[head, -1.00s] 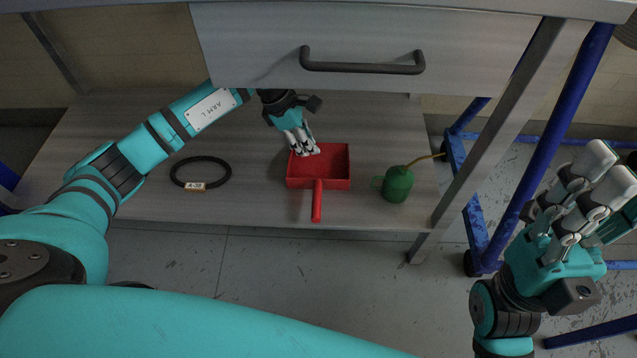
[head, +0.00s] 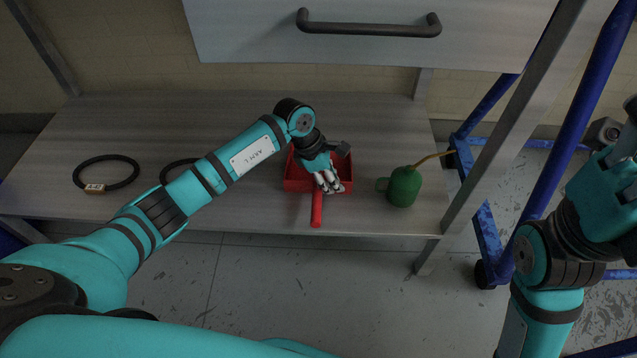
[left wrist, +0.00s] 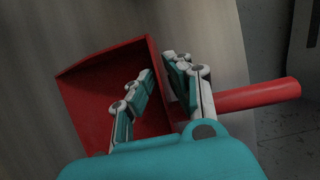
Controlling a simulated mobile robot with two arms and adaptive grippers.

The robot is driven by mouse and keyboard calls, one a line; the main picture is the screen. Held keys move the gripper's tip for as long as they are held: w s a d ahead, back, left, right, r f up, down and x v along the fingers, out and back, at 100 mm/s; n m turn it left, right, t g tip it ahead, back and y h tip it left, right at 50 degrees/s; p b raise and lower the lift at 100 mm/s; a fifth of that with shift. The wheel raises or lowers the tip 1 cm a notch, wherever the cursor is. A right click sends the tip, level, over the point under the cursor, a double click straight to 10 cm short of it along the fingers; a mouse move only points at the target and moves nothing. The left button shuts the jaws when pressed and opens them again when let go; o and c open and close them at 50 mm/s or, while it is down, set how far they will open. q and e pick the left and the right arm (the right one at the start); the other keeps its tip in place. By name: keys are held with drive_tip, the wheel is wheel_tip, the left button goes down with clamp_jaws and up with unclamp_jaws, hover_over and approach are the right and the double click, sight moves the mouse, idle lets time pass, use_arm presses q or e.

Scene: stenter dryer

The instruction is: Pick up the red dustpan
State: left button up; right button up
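The red dustpan (head: 316,209) lies on the grey lower shelf, its handle pointing toward the shelf's front edge. In the left wrist view the pan (left wrist: 88,90) fills the left and the handle sticks out to the right. My left gripper (head: 329,184) is over the front of the pan, near the handle. Its fingers (left wrist: 158,80) are apart, one over the pan's inside and one beyond the rim on the handle side. I cannot tell whether they touch the pan. My right gripper (head: 612,190) is at the right edge, away from the shelf, its fingers mostly cut off.
A green oil can (head: 403,187) with a thin spout stands right of the dustpan. Two black rings lie to the left, one tagged (head: 106,172), one partly behind my left arm (head: 176,168). A drawer (head: 365,45) with a dark handle hangs above. Blue frame bars (head: 560,120) stand right.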

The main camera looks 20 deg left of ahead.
use_arm(q)
drive_tip(key=shift+x, duration=0.9)
drive_tip(key=shift+r, duration=0.1)
drive_tip(key=shift+c, duration=0.5)
clamp_jaws()
